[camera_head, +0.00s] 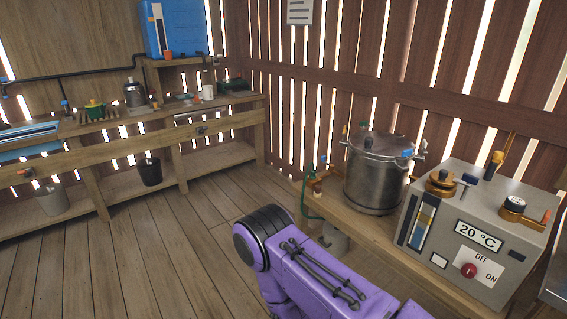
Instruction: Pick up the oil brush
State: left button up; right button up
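I cannot make out an oil brush for certain. A small green object with a brown, bristle-like lower part (97,109) sits on the far-left workbench (190,113), and it is too small to identify. A thin upright orange tool with a dark tip (494,165) stands on the grey control box at the right; I cannot tell if it is a brush. One of my purple arms reaches in from the bottom right, showing a rounded dark joint. Neither of my grippers is in view.
A steel lidded pot (375,175) and a grey control box reading 20 °C (450,240) stand on the right bench (345,225). Buckets (148,172) sit under the left workbench. A blue tank (178,28) is at the back. The plank floor (150,250) at left is clear.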

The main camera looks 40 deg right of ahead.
aim_at(317, 193)
jog(key=z, duration=0.35)
jog(key=i, duration=1.8)
jog(key=z, duration=1.4)
jog(key=i, duration=0.95)
jog(key=z, duration=1.5)
jog(key=i, duration=0.55)
jog(key=z, duration=0.4)
